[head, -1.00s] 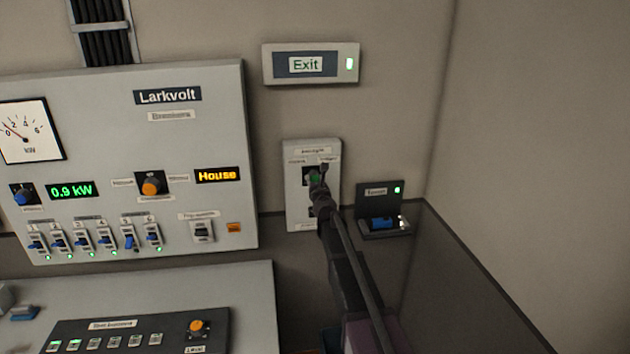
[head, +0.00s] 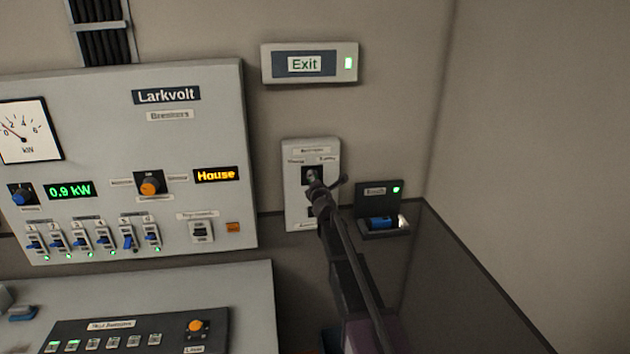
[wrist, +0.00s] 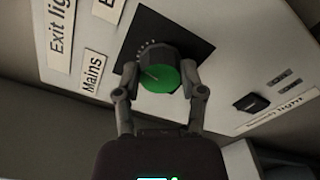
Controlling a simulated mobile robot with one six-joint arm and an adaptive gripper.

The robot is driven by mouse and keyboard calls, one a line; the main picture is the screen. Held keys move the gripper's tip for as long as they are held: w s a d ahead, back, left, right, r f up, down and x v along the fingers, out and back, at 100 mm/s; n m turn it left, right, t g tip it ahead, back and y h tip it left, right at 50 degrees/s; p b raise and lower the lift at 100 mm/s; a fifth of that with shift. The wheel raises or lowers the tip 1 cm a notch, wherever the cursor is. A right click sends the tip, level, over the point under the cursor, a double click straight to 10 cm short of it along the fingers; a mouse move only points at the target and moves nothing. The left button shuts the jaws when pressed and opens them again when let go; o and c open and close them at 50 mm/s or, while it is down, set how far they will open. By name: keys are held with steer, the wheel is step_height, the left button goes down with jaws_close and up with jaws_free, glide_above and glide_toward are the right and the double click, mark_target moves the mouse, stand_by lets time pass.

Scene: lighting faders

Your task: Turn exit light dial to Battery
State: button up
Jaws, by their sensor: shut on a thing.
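The exit light dial is a round green knob (wrist: 163,77) on a black square with tick marks, set in a white wall plate (head: 294,190). In the wrist view a Mains label (wrist: 93,79) lies to its left, and a label cut off after "B" (wrist: 107,10) lies above that. A pale line on the knob's face points to the upper left; I cannot tell which setting it marks. My gripper (wrist: 160,73) has one finger on each side of the knob and is shut on it. In the head view my gripper (head: 317,183) hides the knob.
A second, black control (wrist: 251,103) sits lower on the same plate. The lit Exit sign (head: 305,64) hangs above. A small dark unit with a blue part (head: 381,222) stands to the right.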

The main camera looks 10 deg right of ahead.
steer(key=m, duration=0.6)
steer(key=shift+w, duration=0.1)
steer(key=shift+m, duration=0.3)
steer(key=o, duration=1.2)
steer(key=shift+f, duration=0.1)
steer(key=shift+c, duration=0.2)
steer(key=shift+s, duration=0.2)
steer(key=s, duration=1.1)
steer(key=shift+s, duration=0.4)
